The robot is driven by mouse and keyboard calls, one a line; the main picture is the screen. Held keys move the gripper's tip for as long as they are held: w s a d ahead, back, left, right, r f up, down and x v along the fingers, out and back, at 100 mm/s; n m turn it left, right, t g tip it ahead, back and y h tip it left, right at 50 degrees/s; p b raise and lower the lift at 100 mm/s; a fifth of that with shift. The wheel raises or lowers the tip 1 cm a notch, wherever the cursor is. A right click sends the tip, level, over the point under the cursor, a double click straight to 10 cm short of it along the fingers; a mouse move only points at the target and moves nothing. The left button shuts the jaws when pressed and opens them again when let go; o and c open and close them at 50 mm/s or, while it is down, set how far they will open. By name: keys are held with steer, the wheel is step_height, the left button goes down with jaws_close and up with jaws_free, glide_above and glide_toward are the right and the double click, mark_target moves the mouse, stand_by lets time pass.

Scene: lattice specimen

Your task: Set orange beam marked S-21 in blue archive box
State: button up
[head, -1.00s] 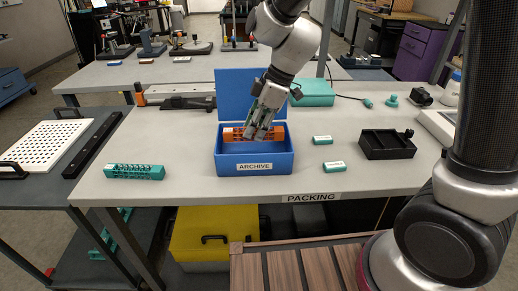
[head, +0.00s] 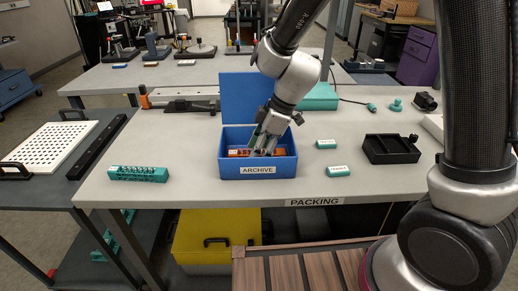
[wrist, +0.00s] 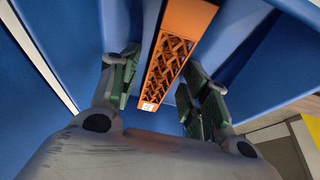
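The orange lattice beam (head: 240,153) lies inside the blue archive box (head: 258,171), low behind its front wall. The wrist view shows the beam (wrist: 172,55) running lengthwise, with a small white label at its near end, too small to read. My gripper (head: 264,150) reaches down into the box over the beam. In the wrist view my gripper's fingers (wrist: 160,85) stand apart on either side of the beam, with a blue gap showing on the left. The fingers look open. The box's front wall hides the beam's underside in the head view.
The box lid (head: 250,97) stands up at the back. A green lattice beam (head: 138,174) lies left on the packing table (head: 200,193). Two small green blocks (head: 326,144) and a black tray (head: 391,149) are to the right. Table space beside the box is clear.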

steer(key=v, duration=1.2)
steer(key=shift+r, duration=0.2)
steer(key=s+d+r+m+t+h, duration=0.1)
steer(key=s+d+r+m, duration=0.1)
steer(key=s+d+m, duration=0.3)
steer(key=s+d+r+m+t+h, duration=0.1)
steer(key=s+d+m, duration=0.5)
steer(key=d, duration=0.7)
steer(key=s+d+r+m+t+h, duration=0.2)
steer(key=s+d+r+m, duration=0.3)
steer(key=d, duration=0.4)
steer(key=shift+s+d+m+h, duration=0.2)
steer(key=shift+d+m+h, duration=0.1)
steer(key=shift+m, duration=0.5)
steer(key=shift+r, duration=0.15)
